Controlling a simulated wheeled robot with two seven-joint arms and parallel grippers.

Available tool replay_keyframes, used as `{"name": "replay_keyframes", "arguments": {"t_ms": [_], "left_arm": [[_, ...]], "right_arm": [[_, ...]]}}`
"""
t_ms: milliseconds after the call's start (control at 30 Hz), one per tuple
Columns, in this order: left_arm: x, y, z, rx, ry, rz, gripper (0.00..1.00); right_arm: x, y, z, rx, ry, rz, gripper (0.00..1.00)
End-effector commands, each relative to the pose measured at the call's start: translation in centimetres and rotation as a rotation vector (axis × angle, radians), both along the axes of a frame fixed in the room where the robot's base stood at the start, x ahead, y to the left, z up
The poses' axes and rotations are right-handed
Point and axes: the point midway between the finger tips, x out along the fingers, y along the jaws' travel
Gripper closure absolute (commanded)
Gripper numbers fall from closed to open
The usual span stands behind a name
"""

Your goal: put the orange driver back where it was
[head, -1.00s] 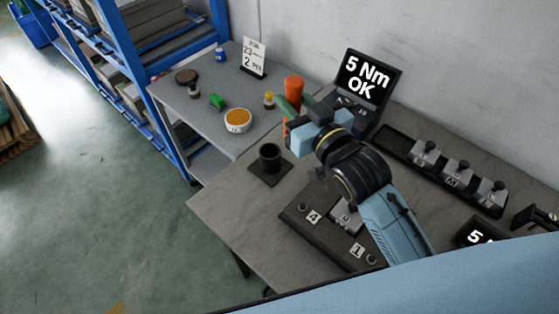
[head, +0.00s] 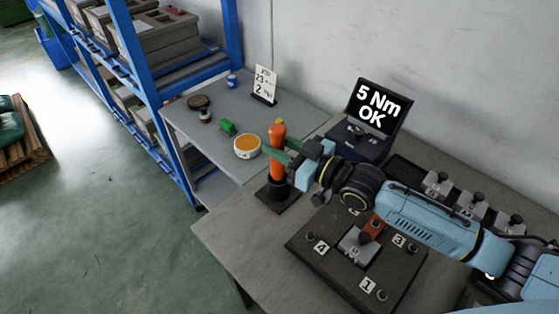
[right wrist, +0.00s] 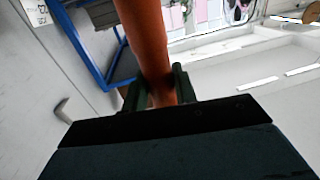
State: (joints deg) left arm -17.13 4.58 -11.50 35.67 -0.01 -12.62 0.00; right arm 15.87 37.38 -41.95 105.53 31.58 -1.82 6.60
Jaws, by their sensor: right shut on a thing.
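My right gripper (head: 280,156) is shut on the driver's body from the right. In the right wrist view the orange driver (right wrist: 148,40) runs up between the two dark green fingers (right wrist: 160,90). Whether the driver's tip rests on the holder's floor cannot be seen. My left gripper is not in view.
A dark fixture plate (head: 310,255) with numbered corners lies in front, with a grey part and an orange piece on it. A screen (head: 377,104) reading "5 Nm OK" stands behind. A white tub (head: 247,146) and small items sit on the grey side table (head: 190,125).

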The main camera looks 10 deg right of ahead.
Motion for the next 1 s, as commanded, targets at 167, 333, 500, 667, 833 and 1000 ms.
{"name": "replay_keyframes", "arguments": {"t_ms": [167,333,500,667,833,1000], "left_arm": [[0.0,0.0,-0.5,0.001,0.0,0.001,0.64],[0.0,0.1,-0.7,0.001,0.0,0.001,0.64],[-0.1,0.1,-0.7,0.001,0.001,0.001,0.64],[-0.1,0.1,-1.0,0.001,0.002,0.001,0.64],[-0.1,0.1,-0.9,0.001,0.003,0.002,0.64],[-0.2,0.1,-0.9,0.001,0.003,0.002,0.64]], "right_arm": [[0.0,0.0,-2.0,0.003,-0.002,0.0,1.0],[0.0,0.0,-3.5,0.003,-0.003,0.0,1.0],[0.0,0.1,-3.4,0.003,-0.004,0.001,1.0],[0.0,0.1,-3.9,0.003,-0.004,0.001,1.0],[0.0,0.0,-4.0,0.0,0.0,0.0,0.53],[0.0,0.0,-4.0,0.0,0.0,0.0,0.5]]}}
